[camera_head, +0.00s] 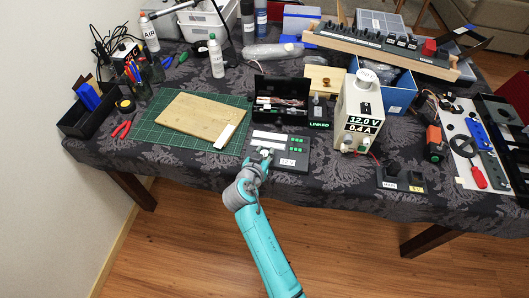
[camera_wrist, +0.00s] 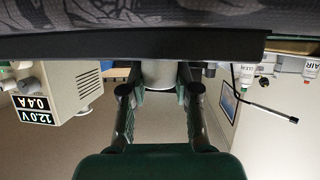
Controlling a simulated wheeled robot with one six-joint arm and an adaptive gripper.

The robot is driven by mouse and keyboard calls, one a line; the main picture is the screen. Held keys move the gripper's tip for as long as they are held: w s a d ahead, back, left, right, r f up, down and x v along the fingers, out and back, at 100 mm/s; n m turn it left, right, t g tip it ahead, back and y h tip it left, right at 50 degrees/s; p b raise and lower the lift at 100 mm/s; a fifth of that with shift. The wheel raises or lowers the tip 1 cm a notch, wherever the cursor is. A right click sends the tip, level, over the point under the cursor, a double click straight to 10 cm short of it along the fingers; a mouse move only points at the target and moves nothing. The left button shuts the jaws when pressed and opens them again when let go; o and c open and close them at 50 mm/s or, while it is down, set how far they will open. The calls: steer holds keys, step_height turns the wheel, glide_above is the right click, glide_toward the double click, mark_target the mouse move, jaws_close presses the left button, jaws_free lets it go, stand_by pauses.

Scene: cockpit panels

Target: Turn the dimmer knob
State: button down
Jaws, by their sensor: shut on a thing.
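The dimmer panel (camera_head: 303,159) is a dark grey unit with white strips, green lit marks and a "12 V" label, lying at the table's front edge. My gripper (camera_head: 264,157) reaches it from the front and covers its lower left part. A pale, rounded knob (camera_wrist: 160,74) sits between my two fingers in the wrist view, where my gripper (camera_wrist: 158,88) is shut on it. The knob is mostly hidden by the gripper in the head view. Its turned angle cannot be read.
A white power supply (camera_head: 350,101) reading 12.0 V and 0.4 A stands right of the panel. A green mat (camera_head: 160,135) with a wooden board (camera_head: 198,117) lies to the left.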

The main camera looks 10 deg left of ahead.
steer(key=c, duration=0.8)
jaws_free()
steer(key=v, duration=1.2)
steer(key=s+d+f+n+g+y, duration=0.1)
steer(key=s+d+f+n+y, duration=0.1)
steer(key=s+d+f, duration=0.55)
steer(key=s+d+f+n+y, duration=0.15)
steer(key=s+d+f, duration=0.25)
steer(key=s+d, duration=0.65)
steer(key=s+d+r, duration=0.3)
steer(key=s+r, duration=0.2)
steer(key=s, duration=0.2)
steer(key=s+d+r+m+t+h, duration=0.1)
steer(key=s+d+r, duration=0.3)
steer(key=s, duration=0.3)
steer(key=s+d+r+m+t, duration=0.1)
steer(key=s+d+r, duration=0.2)
steer(key=s+r, duration=0.4)
steer(key=shift+s+d, duration=0.2)
